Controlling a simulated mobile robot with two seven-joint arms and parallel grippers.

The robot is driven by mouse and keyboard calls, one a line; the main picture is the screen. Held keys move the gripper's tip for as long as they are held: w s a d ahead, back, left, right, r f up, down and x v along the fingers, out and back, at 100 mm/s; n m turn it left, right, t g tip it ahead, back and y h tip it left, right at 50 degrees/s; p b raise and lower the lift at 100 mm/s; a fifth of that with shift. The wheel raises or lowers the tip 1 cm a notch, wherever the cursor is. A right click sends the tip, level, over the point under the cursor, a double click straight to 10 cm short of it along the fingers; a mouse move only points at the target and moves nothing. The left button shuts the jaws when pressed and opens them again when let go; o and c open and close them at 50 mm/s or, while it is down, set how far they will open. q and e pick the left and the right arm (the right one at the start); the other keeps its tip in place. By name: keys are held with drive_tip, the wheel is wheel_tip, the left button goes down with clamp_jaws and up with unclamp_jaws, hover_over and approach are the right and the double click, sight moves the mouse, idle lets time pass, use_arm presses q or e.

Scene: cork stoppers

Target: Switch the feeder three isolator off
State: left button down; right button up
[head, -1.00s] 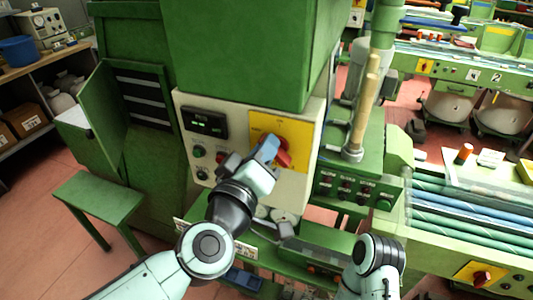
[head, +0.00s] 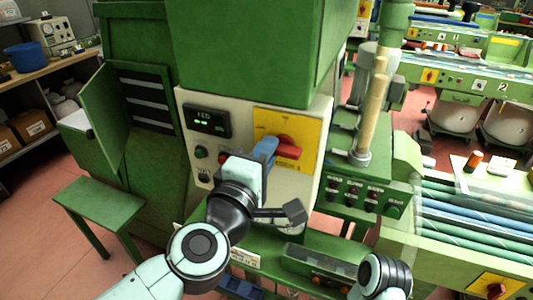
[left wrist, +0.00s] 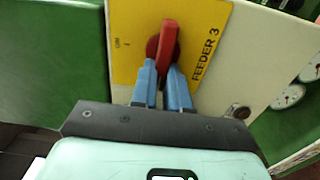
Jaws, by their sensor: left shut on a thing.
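The feeder three isolator is a red rotary handle (head: 288,148) on a yellow plate (head: 313,130) on the cream panel. In the left wrist view the red handle (left wrist: 168,42) stands across a yellow plate (left wrist: 205,18) lettered "FEEDER 3", with a "I" mark to its left. In the head view the handle lies roughly level, pointing right. My left gripper (head: 268,150) is shut on the handle; its blue fingers (left wrist: 163,75) sit either side of its near end. The gripper hides part of the handle and plate. My right gripper is not in view.
Left of the plate are a lit display (head: 207,120), a green button (head: 200,152) and other small controls. A green cabinet overhangs above. Another yellow-plated red switch (head: 496,288) is lower right.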

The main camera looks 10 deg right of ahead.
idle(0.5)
use_arm(q)
drive_tip(key=c, duration=1.1)
unclamp_jaws()
drive_tip(key=shift+s+a, duration=0.1)
drive_tip(key=v, duration=1.3)
drive_tip(key=shift+p, duration=0.4)
